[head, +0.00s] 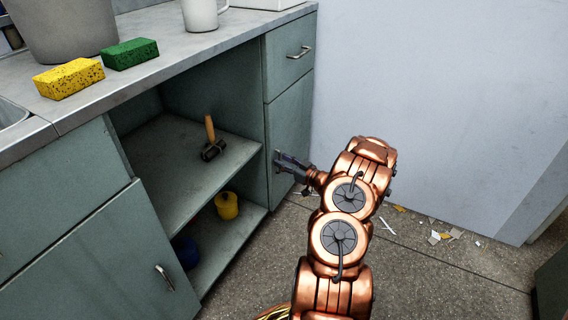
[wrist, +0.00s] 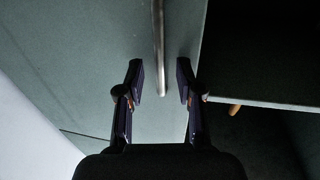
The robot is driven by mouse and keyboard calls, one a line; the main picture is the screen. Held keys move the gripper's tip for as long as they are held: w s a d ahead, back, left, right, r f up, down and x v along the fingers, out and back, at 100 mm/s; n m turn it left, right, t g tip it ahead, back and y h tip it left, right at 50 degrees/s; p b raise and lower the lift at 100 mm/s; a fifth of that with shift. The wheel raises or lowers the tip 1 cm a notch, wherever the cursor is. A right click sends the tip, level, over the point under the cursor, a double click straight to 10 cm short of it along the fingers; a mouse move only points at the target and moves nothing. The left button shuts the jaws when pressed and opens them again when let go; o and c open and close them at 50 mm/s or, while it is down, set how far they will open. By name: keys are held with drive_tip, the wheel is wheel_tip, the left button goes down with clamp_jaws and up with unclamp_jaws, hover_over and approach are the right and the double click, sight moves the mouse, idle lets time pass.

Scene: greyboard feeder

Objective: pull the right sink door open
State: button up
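A grey-green door (head: 287,138) below a drawer is at the right end of the counter in the head view. Its face fills much of the wrist view (wrist: 90,60). A thin metal bar handle (wrist: 158,45) runs along it, its lower end showing between my fingertips. My gripper (head: 279,161) is at this door; it also shows in the wrist view (wrist: 160,78), open, with a finger on each side of the bar and gaps visible. Another closed door (head: 95,265) with a bar handle (head: 164,278) is at lower left, nearer the sink (head: 10,115).
An open cabinet bay between the doors holds a wooden-handled hammer (head: 211,140) on its shelf, with a yellow pot (head: 227,205) and blue pot (head: 186,252) below. Sponges lie on the counter (head: 180,60). Debris (head: 440,235) litters the floor near the wall.

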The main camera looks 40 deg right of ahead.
clamp_jaws()
idle(0.6)
